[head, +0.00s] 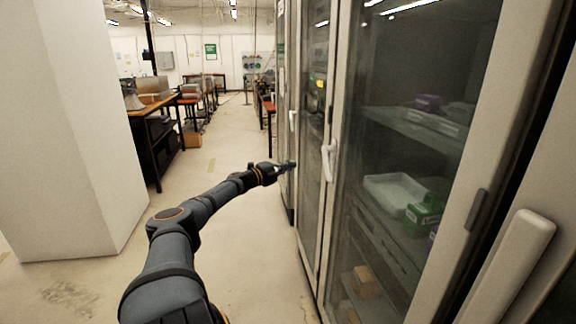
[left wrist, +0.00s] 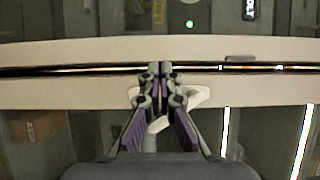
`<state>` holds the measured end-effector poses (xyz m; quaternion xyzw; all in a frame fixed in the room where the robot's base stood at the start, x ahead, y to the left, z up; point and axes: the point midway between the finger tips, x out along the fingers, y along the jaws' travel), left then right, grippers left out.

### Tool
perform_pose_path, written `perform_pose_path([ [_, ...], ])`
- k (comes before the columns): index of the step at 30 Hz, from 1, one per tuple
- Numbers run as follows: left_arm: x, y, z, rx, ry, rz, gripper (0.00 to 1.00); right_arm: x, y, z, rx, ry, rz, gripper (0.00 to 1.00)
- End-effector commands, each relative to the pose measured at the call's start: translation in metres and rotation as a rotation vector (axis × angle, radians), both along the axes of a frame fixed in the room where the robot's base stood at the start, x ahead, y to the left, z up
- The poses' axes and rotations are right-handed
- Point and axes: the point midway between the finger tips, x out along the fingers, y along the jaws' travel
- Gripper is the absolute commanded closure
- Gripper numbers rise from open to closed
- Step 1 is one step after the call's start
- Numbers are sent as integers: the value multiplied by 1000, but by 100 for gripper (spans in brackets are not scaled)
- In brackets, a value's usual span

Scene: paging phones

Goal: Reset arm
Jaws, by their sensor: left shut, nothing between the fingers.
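My left arm (head: 205,207) reaches forward from the bottom of the head view. Its gripper (head: 289,164) is near the glass-fronted cabinet, to the left of a white door handle (head: 328,160). In the left wrist view my left gripper (left wrist: 154,68) is shut, with its fingers together and nothing held. A white handle (left wrist: 196,98) shows behind and beside the fingers there; I cannot tell whether they touch it. My right gripper is not in view.
The glass cabinet (head: 405,140) fills the right side, with trays and boxes inside. A white pillar (head: 75,130) stands at the left. Open floor (head: 215,150) runs between them, past a desk (head: 155,105) and stools.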

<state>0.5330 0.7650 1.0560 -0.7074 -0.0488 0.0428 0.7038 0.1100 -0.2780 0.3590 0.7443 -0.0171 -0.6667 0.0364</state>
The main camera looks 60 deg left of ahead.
Motion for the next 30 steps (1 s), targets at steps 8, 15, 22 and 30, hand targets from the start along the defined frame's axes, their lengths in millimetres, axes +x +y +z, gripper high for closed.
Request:
perform_pose_path([
  [8,-3,2,0,0,-2,2,100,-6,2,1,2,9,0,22],
  [15,-3,2,0,-1,-2,2,100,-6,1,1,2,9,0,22],
  [22,-18,7,-76,-129,54,87,100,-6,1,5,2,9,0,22],
  [30,-90,-31,-302,-493,251,350,100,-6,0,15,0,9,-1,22],
])
